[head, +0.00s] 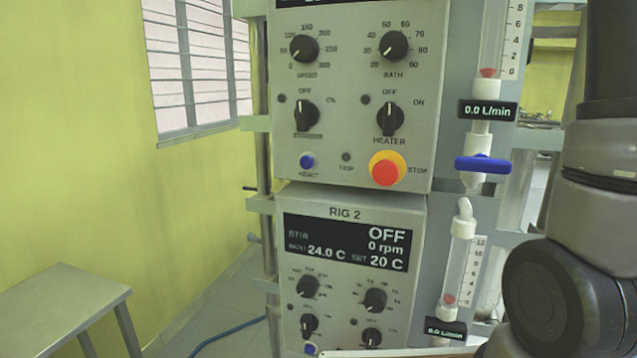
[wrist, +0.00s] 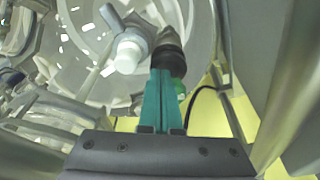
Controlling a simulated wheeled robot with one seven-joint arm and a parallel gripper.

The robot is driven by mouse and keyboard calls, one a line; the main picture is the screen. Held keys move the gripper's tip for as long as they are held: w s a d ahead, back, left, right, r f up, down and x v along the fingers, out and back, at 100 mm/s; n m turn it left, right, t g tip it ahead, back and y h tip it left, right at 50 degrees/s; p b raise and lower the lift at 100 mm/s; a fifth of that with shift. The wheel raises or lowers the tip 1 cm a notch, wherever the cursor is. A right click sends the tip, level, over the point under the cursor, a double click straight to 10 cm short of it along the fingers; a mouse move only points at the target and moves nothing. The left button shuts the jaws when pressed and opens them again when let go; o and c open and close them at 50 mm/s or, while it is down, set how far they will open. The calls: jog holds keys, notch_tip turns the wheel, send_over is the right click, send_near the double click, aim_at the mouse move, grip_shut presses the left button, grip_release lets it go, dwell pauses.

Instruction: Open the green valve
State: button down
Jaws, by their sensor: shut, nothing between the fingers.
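In the wrist view my gripper (wrist: 163,80) shows as two teal fingers pressed together, shut and empty, pointing up the picture. A small green part (wrist: 180,88) shows just right of and partly behind the fingers; it may be the green valve, but most of it is hidden. A dark, rounded piece (wrist: 169,52) lies at the far end of the fingers; I cannot tell whether they touch it. In the head view my gripper is out of sight and no green valve shows.
In the wrist view a white cap (wrist: 128,55) and large clear glassware are close to the fingers, with a black cable (wrist: 225,105) at right. In the head view a control panel (head: 345,172) stands left of a blue valve handle (head: 483,164). A grey bench (head: 65,295) is at lower left.

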jog(key=shift+w+a+v, duration=0.15)
jog(key=shift+v, duration=0.8)
jog(key=shift+w+a+v, duration=0.15)
jog(key=shift+w+v, duration=0.05)
jog(key=shift+v, duration=0.75)
jog(key=shift+w+a+v, duration=0.15)
jog(key=shift+v, duration=0.8)
jog(key=shift+r, duration=0.25)
